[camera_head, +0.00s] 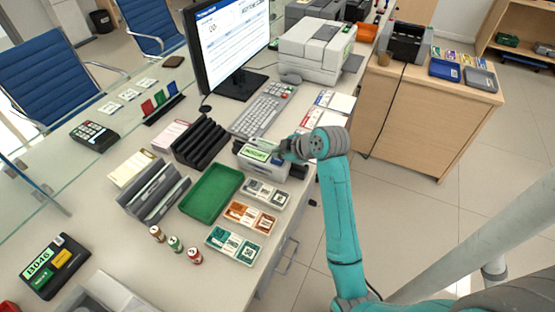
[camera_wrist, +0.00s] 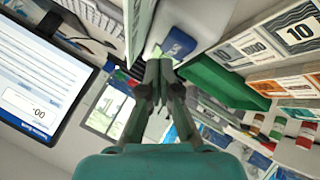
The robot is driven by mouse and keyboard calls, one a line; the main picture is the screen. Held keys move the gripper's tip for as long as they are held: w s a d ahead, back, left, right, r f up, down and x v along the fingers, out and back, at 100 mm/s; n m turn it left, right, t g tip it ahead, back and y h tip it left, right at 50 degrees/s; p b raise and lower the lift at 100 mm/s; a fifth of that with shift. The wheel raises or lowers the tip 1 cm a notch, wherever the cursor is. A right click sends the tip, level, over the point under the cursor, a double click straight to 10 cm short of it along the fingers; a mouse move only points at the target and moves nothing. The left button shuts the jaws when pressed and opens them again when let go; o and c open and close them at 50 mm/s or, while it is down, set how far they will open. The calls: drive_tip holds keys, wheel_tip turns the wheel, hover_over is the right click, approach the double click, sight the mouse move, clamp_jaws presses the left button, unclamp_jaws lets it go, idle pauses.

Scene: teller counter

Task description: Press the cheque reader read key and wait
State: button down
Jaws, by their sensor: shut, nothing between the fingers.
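The cheque reader (camera_head: 262,164) is a small pale grey unit on the counter, with a lit green display (camera_head: 256,153) on top. My gripper (camera_head: 283,150) is at the reader's right end, just beyond the display. In the wrist view my gripper (camera_wrist: 158,70) is shut and empty, its fingertips together. A blue patch with pale lettering (camera_wrist: 179,43) shows just beyond the tips on a light grey surface; I cannot tell for sure that it is the read key. In the head view my gripper hides that part of the reader. Contact is not clear.
A green tray (camera_head: 212,190) and banknote bundles (camera_head: 250,217) lie in front of the reader. A keyboard (camera_head: 262,110) and monitor (camera_head: 228,45) stand behind it. Black sorter slots (camera_head: 202,143) are to its left. Printed cards (camera_head: 325,118) lie behind my wrist.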

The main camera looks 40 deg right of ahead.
sight(279, 161)
drive_tip(key=shift+f, duration=0.35)
drive_tip(key=shift+f, duration=0.45)
idle(0.7)
drive_tip(key=shift+r, duration=0.9)
drive_tip(key=shift+r, duration=0.1)
drive_tip(key=shift+r, duration=2.4)
